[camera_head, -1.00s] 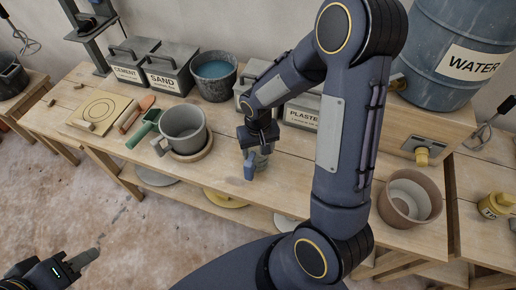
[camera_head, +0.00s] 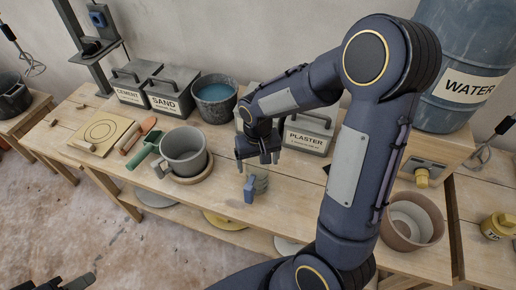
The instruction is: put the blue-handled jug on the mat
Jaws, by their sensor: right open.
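A small grey jug with a blue handle (camera_head: 249,189) stands on the wooden bench, near its front edge. My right gripper (camera_head: 258,162) is open and empty, fingers pointing down, just above and behind the jug and apart from it. A larger grey jug (camera_head: 184,152) stands on a round tan mat (camera_head: 206,171), to the left of the blue-handled jug. A flat square board with circles on it (camera_head: 103,133) lies further left. My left gripper (camera_head: 74,285) is only partly in view at the bottom left edge; its jaws are not clear.
A green scoop (camera_head: 143,158) and a brown-handled tool (camera_head: 138,134) lie left of the larger jug. Labelled bins (camera_head: 173,94) and a dark bucket of blue liquid (camera_head: 215,98) stand behind. A brown pot (camera_head: 412,221) is at the right. Bench around the blue-handled jug is clear.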

